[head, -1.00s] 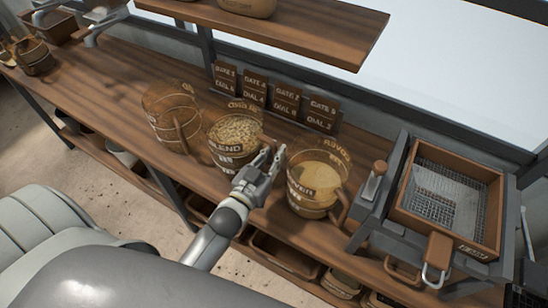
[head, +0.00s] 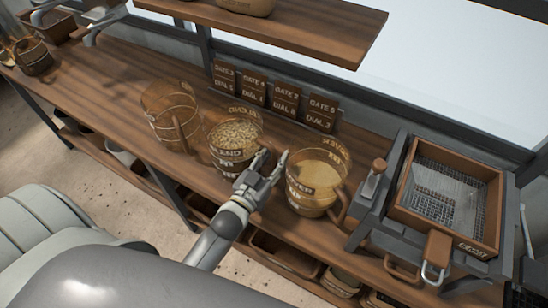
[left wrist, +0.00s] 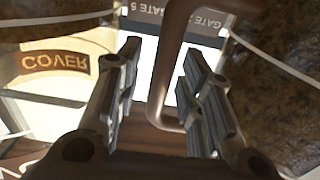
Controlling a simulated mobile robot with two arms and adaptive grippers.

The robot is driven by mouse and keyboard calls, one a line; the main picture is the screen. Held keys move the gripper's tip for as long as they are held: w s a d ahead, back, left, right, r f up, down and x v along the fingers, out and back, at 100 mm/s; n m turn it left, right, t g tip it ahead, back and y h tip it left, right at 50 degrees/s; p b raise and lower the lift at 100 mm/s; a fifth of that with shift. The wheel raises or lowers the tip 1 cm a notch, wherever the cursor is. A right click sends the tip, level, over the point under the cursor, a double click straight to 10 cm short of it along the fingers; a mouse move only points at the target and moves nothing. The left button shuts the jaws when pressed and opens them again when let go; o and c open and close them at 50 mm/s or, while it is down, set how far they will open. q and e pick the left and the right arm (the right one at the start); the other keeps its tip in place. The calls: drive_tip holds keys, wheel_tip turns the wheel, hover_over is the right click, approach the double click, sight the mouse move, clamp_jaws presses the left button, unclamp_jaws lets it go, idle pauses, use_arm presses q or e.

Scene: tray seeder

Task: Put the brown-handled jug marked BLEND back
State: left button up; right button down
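The BLEND jug (head: 234,140), clear with a brown band and full of pale grain, stands upright on the wooden bench. My left gripper (head: 272,158) is open between it and the COVER jug (head: 315,180), on the BLEND jug's right side. In the left wrist view a brown handle (left wrist: 165,75) lies between the spread fingers (left wrist: 158,85), with visible gaps to both. It appears to belong to the grain-filled jug (left wrist: 285,75) at the right. The COVER jug (left wrist: 55,65) fills the left there. My right gripper is not in view.
An empty clear jug (head: 170,112) stands left of the BLEND jug. Signs (head: 285,100) marked GATE and DIAL stand behind. A brown-framed mesh sieve machine (head: 452,200) is at the right. The bench (head: 105,90) is clear to the left, and a shelf (head: 330,40) hangs above the back.

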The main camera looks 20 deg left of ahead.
use_arm(q)
drive_tip(key=shift+s+r, duration=0.1)
drive_tip(key=s+a+b, duration=0.1)
drive_tip(key=s+b, duration=0.1)
drive_tip(key=s, duration=0.9)
drive_tip(key=shift+s, duration=0.4)
